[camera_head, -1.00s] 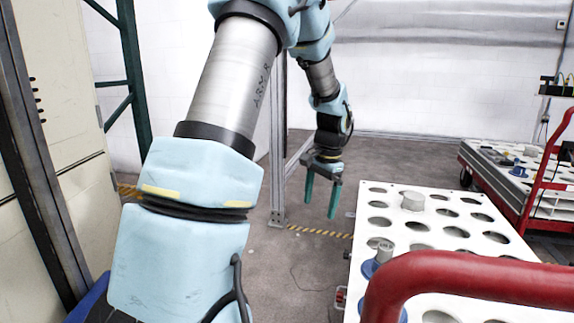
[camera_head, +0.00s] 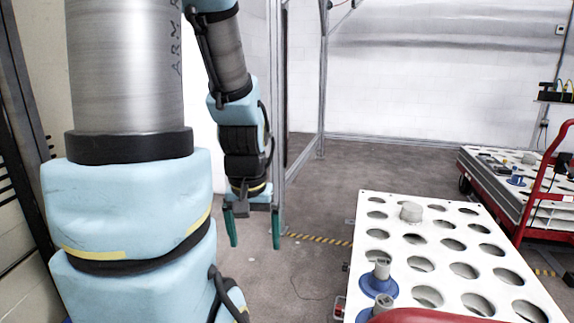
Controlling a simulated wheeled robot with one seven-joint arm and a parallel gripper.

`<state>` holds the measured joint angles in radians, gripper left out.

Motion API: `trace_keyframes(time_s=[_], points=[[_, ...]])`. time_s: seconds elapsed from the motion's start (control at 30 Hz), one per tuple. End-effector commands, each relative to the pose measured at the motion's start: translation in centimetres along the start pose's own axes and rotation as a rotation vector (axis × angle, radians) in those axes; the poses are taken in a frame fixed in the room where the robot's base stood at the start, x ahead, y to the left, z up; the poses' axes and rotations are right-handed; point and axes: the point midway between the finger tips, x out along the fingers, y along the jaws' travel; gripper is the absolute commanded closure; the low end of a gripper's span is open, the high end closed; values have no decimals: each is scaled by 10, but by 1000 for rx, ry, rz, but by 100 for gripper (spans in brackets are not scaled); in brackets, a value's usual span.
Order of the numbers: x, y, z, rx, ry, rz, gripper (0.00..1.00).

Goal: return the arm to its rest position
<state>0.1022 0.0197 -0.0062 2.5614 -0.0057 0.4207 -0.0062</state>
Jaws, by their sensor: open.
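My arm, with light blue covers and a grey metal link, fills the left of the head view. My gripper (camera_head: 254,228) hangs down at the arm's far end, left of the white cart top. Its two green fingers are apart, with nothing between them. It hangs over open floor and touches nothing that I can see.
A white cart top with round holes (camera_head: 455,247) stands at the right. It carries a grey cylinder (camera_head: 411,211) and blue-based parts (camera_head: 378,280). A red rail (camera_head: 425,316) is at the bottom. Another cart (camera_head: 497,180) is far right. A metal frame post (camera_head: 277,110) stands beside my gripper.

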Motion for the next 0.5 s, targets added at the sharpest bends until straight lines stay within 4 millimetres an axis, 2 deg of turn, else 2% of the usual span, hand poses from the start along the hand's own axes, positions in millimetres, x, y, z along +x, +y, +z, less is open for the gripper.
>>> trace_keyframes(time_s=[0.03, 0.1, 0.4, 0.5], points=[[-24, 0, -4, 1, 0, 0, 3], [-42, 0, -6, 1, 0, 0, 3], [-113, 1, -16, 2, -1, 0, 3], [-130, 1, -18, 2, -1, 0, 3]])
